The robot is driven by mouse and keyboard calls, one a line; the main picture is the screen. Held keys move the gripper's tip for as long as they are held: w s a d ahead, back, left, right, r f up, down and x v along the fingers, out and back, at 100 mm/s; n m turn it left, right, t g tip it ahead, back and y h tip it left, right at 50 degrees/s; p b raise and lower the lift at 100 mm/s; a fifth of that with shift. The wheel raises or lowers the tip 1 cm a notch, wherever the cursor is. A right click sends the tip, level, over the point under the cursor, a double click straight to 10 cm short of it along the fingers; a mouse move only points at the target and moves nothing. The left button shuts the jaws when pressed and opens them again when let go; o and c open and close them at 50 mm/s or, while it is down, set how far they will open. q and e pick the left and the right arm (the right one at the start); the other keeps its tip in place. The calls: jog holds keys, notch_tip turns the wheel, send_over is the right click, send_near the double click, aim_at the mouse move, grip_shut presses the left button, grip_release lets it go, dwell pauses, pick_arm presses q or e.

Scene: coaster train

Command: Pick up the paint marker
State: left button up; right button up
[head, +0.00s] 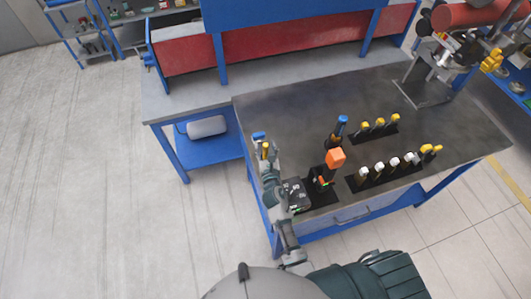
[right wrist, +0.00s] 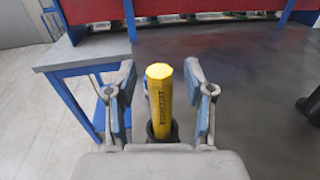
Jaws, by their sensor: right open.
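The yellow paint marker (right wrist: 160,98) stands upright in a dark round holder (right wrist: 161,131) in the right wrist view. My right gripper (right wrist: 161,100) is open, with one finger on each side of the marker and a visible gap on both sides. In the head view my right gripper (head: 262,143) partly covers the marker and hides its holder. My left gripper is not in view.
The dark worktable (head: 300,110) has a black box (head: 297,194), an orange-headed tool (head: 335,158) and racks of yellow-handled (head: 379,123) and white-handled tools (head: 379,167) to the right. A grey bench (head: 185,105) stands behind. The table's middle is mostly clear.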

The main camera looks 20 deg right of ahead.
jog(key=shift+s+a, duration=0.1)
jog(key=shift+a, duration=0.05)
jog(key=shift+c, duration=0.8)
grip_shut()
jog(key=shift+r, duration=0.1)
notch_tip(320, 180, up, 9)
jog(key=p, duration=0.3)
jog(key=shift+p, duration=0.35)
jog(key=shift+r, duration=0.45)
